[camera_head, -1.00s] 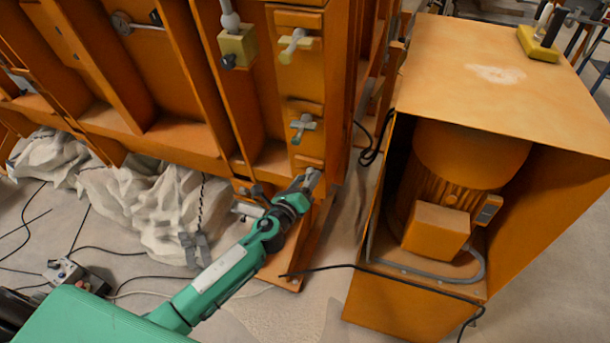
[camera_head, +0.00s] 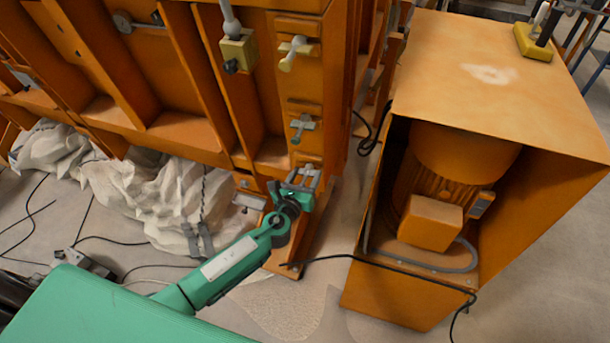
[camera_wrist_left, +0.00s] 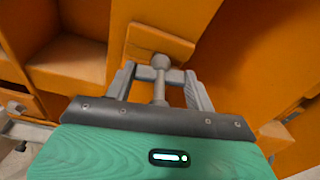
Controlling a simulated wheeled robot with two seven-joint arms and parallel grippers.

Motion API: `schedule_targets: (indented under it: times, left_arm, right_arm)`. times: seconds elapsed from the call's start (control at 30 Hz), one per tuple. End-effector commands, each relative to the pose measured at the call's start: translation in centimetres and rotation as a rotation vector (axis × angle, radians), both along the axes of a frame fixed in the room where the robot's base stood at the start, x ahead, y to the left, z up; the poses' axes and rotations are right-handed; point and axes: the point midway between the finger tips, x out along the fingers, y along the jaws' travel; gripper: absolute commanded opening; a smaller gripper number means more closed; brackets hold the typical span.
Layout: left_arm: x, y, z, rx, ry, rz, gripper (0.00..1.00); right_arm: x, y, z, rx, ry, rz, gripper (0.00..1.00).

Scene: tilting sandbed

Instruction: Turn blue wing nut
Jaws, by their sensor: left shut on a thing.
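A grey-looking wing nut (camera_wrist_left: 159,78) with a round knob and a crossbar shows in the left wrist view, in front of an orange block. I cannot make out a clear blue on it. My left gripper (camera_head: 303,174) is shut on this wing nut, with one finger at each end of the crossbar (camera_wrist_left: 160,83). In the head view it is at the bottom of the orange post, and the gripper largely hides the nut. A teal-grey wing nut (camera_head: 303,125) sits free above it on the same post, and a cream one (camera_head: 293,52) higher up. My right gripper is not in view.
The orange frame (camera_head: 185,135) stands behind the gripper. An orange cabinet (camera_head: 470,70) with a motor (camera_head: 450,165) stands at the right. White cloth (camera_head: 150,200) and black cables lie on the floor at the left. Open floor lies between frame and cabinet.

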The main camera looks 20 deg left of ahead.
Motion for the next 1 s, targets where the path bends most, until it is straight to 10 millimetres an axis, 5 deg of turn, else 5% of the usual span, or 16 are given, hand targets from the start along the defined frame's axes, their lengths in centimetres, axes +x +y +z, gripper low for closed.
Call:
schedule_targets:
  times: [0.3,0.33,0.43,0.77,1.0]
  left_arm:
    - [-0.1,-0.1,-0.3,0.001,0.004,-0.001,0.32]
    - [-0.1,-0.1,-0.3,0.001,0.004,-0.001,0.58]
    - [-0.1,0.0,-0.2,0.001,0.003,-0.001,0.76]
    - [-0.3,0.0,-0.1,0.0,0.001,0.0,0.76]
    - [-3.5,0.2,-0.3,0.0,0.003,-0.002,0.76]
  right_arm:
    - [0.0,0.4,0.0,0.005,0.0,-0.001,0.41]
    - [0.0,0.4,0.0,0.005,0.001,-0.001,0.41]
    - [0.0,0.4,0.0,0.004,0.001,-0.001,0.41]
    - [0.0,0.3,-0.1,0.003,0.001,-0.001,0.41]
    - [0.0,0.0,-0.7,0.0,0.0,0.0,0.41]
